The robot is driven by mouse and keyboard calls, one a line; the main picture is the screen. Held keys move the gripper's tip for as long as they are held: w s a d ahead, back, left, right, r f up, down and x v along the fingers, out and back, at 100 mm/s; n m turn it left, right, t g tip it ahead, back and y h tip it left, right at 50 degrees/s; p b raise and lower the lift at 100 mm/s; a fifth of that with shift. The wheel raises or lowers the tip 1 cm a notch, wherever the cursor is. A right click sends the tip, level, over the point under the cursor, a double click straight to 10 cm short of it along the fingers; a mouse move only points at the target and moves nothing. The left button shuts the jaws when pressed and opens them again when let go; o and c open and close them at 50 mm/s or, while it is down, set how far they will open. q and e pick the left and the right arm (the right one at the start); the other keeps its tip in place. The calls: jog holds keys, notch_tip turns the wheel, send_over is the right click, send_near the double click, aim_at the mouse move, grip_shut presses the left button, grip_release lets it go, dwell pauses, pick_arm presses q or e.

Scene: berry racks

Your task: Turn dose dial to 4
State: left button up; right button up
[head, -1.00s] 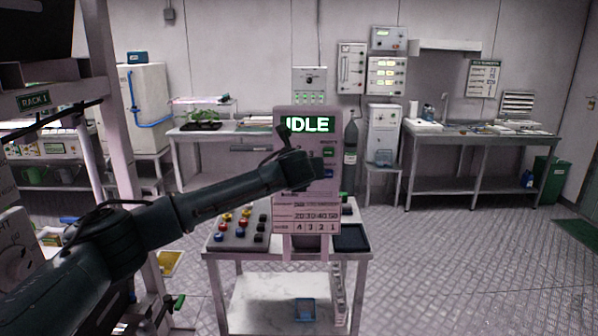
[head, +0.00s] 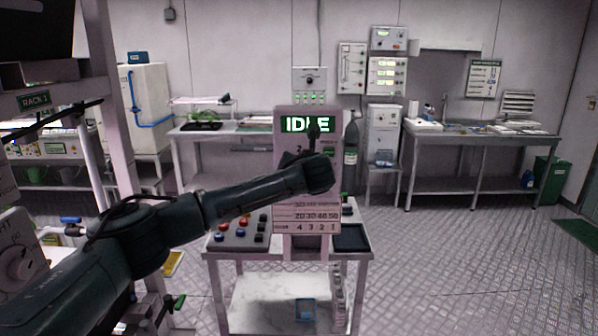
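My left arm comes in from the left and reaches toward the panel (head: 280,150) that reads IDLE on a cart. My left gripper (head: 313,140) is in front of this panel, pointing up, and covers part of its screen and middle. Its fingers are too small and dark to tell open from shut. No dial marked as dose is readable. A wall box (head: 309,80) with a dark round knob is behind the panel. My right gripper is out of view.
The cart (head: 218,258) holds a box of coloured buttons (head: 238,232) left of the panel and a dark tray (head: 351,238) at right. A rack post (head: 118,110) stands at left. Benches line the back wall. The floor (head: 450,270) at right is clear.

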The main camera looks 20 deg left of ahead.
pick_arm(q)
jog(key=shift+f, duration=0.15)
jog(key=o, duration=1)
jog(key=shift+c, duration=0.2)
jog(key=b+v, duration=0.2)
jog(key=v, duration=1.1)
jog(key=shift+b, duration=0.3)
jog(key=shift+d, duration=0.1)
